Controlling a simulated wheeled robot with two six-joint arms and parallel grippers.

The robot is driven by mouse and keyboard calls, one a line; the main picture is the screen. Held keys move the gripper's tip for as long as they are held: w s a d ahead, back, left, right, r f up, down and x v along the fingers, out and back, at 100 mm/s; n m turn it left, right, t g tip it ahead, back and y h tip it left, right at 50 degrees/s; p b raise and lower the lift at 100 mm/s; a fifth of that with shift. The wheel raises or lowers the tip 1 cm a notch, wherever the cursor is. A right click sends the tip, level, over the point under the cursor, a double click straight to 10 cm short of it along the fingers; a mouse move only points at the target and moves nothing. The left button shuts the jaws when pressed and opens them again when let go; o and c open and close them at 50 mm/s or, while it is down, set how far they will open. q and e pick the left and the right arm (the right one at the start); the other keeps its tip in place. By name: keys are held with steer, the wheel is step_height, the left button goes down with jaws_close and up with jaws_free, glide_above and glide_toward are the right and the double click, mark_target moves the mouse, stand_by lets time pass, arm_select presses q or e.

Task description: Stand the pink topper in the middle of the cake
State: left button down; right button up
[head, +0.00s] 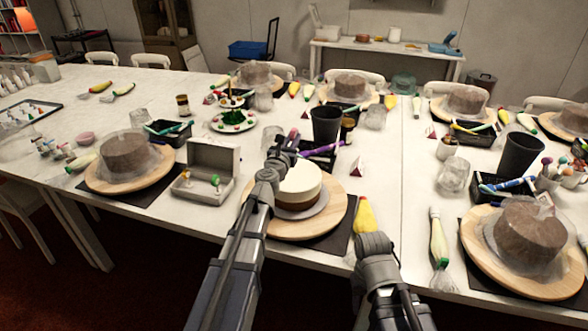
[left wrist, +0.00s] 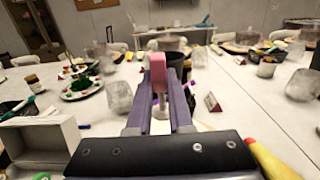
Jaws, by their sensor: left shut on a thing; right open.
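The cake (head: 300,186), with a cream top and brown lower part, sits on a grey board on a wooden turntable (head: 335,215) in front of me. My left gripper (head: 291,141) reaches over the cake's left side, its tips toward the far edge. It is shut on the pink topper (left wrist: 158,72), which stands upright between the fingers in the left wrist view. A pale lower part of the topper shows below the pink part. In the head view the topper is mostly hidden by the gripper. My right gripper (head: 372,245) is low at the turntable's right; its fingertips are hard to see.
An open grey box (head: 208,172) with small toppers stands left of the turntable. A yellow piping bag (head: 365,218) lies at its right. A black cup (head: 326,125) and a dark tray (head: 318,155) stand behind the cake. Other wrapped cakes stand on both sides.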

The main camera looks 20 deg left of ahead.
arm_select(q)
steer(key=shift+f+b, duration=4.4)
steer(key=shift+f, duration=0.35)
steer(key=shift+r, duration=0.15)
steer(key=c, duration=0.8)
jaws_free()
steer(key=s, duration=1.2)
steer(key=shift+a, duration=0.2)
